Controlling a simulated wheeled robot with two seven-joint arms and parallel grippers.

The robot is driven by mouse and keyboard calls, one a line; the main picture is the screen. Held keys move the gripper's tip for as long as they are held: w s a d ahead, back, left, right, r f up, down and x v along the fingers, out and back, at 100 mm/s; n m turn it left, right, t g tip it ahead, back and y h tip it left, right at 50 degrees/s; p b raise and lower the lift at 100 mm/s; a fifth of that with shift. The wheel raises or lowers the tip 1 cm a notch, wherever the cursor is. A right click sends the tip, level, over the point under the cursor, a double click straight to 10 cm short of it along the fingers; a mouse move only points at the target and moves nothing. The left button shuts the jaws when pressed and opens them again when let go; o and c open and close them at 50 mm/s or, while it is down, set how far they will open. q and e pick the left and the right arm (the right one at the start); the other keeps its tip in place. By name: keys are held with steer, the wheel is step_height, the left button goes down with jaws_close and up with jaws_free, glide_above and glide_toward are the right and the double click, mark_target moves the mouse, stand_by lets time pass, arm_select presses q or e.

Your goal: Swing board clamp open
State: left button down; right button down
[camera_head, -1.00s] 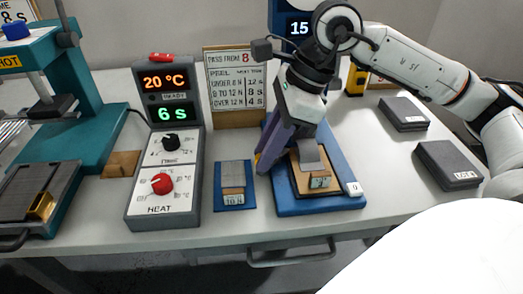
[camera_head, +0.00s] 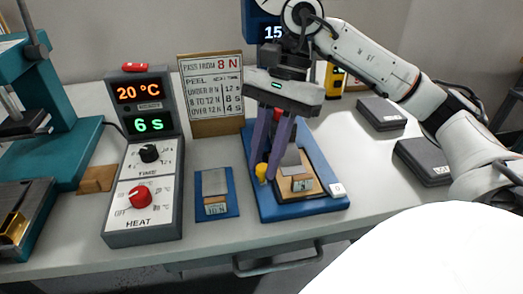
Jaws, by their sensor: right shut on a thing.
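The blue board (camera_head: 324,208) lies on the table at centre right, with a tan plate on it. A grey strip (camera_head: 291,160) and a small labelled block (camera_head: 302,184) sit on the plate. My right gripper (camera_head: 265,175) reaches down over the board's left part. My left gripper is not in view.
A heat and time control box (camera_head: 145,170) stands left of the board. A small blue pad (camera_head: 229,207) lies between them. A sign (camera_head: 212,95) stands behind. Two dark boxes (camera_head: 380,113) lie right. A teal press (camera_head: 75,145) is far left.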

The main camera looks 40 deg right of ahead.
steer(key=shift+d+n, duration=0.1)
steer(key=shift+n, duration=0.2)
steer(key=c, duration=1.6)
jaws_free()
steer(key=p+v, duration=0.3)
steer(key=v, duration=0.7)
steer(key=shift+w+r+p, duration=0.1)
steer(key=shift+r+p, duration=0.05)
steer(key=shift+p, duration=0.2)
